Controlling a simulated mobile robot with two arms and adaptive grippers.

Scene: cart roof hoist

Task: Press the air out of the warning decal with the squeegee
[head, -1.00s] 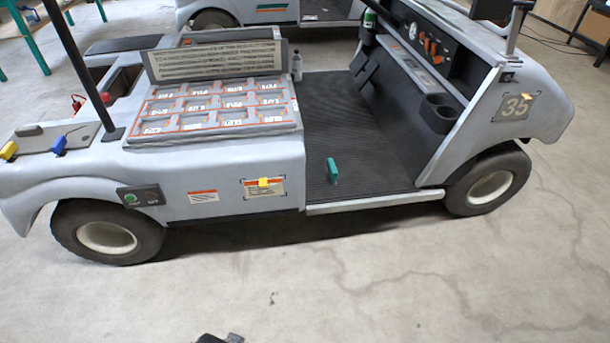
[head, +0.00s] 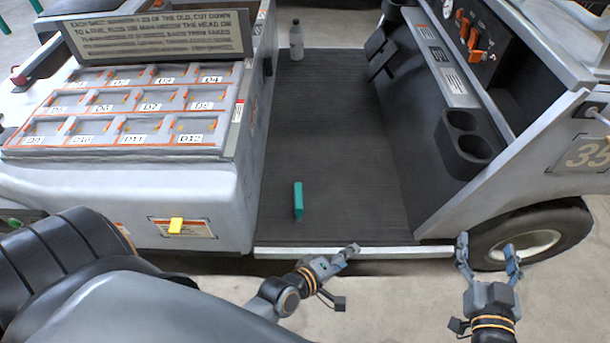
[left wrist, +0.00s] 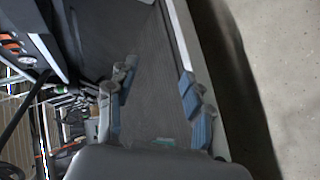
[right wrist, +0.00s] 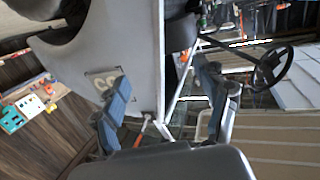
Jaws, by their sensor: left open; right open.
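The warning decal (head: 200,229) is a pale label with an orange strip on the cart's side panel. A small yellow piece (head: 176,225) sits on it. My left gripper (head: 345,256) is open and empty by the sill, to the right of and nearer than the teal block. My right gripper (head: 488,256) is open and empty in front of the sill's right end, near the wheel.
The white sill (head: 380,252) edges the floor mat (head: 330,130). A battery-like tray (head: 130,105) with numbered cells and a sign (head: 150,38) is at left. A bottle (head: 296,40) stands at the back. A cup holder (head: 465,145) and the front wheel (head: 535,235) are at right.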

